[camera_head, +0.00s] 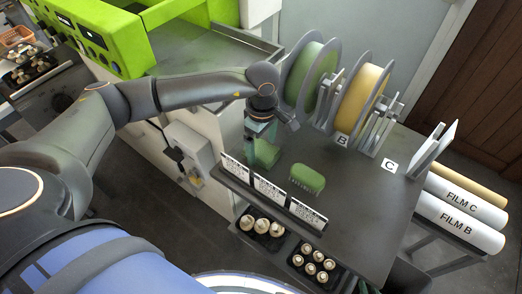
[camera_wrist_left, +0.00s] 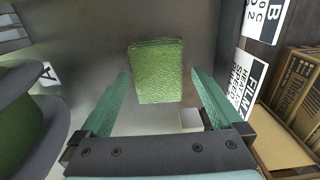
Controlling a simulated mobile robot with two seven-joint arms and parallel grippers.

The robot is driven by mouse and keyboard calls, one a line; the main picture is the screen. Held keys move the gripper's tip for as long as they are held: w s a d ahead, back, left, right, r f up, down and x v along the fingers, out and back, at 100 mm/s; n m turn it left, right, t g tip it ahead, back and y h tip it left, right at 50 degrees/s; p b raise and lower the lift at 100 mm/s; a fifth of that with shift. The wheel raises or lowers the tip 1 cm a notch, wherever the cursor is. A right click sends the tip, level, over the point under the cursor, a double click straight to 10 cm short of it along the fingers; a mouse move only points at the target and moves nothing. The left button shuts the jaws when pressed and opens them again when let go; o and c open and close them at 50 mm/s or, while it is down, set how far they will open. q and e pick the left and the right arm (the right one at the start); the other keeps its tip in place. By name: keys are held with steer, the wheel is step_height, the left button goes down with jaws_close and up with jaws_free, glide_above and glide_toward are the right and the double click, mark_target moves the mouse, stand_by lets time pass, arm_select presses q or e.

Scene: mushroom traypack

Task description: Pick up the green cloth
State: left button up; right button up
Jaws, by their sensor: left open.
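The green cloth (camera_wrist_left: 157,72) is a folded, textured rectangular pad lying on the dark table. In the left wrist view it lies ahead of and between the two teal fingers of my left gripper (camera_wrist_left: 160,98), with a gap on both sides. In the head view the green cloth (camera_head: 266,153) is partly hidden behind the fingers of my left gripper (camera_head: 262,140), which point down over the table. My left gripper is open and holds nothing. I cannot tell how high the fingertips are above the table. My right gripper is not in view.
A green brush (camera_head: 307,178) lies right of the cloth. Film reels, green (camera_head: 318,75) and yellow (camera_head: 362,95), stand behind. Label cards (camera_head: 270,192) line the table's front edge. Mushroom trays (camera_head: 313,268) sit below it.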

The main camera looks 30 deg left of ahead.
mark_target(262, 150)
arm_select(q)
steer(key=shift+f, duration=0.9)
steer(key=shift+c, duration=0.2)
steer(key=c, duration=1.1)
steer(key=shift+r, duration=0.1)
steer(key=shift+c, duration=0.2)
step_height(262, 150, up, 10)
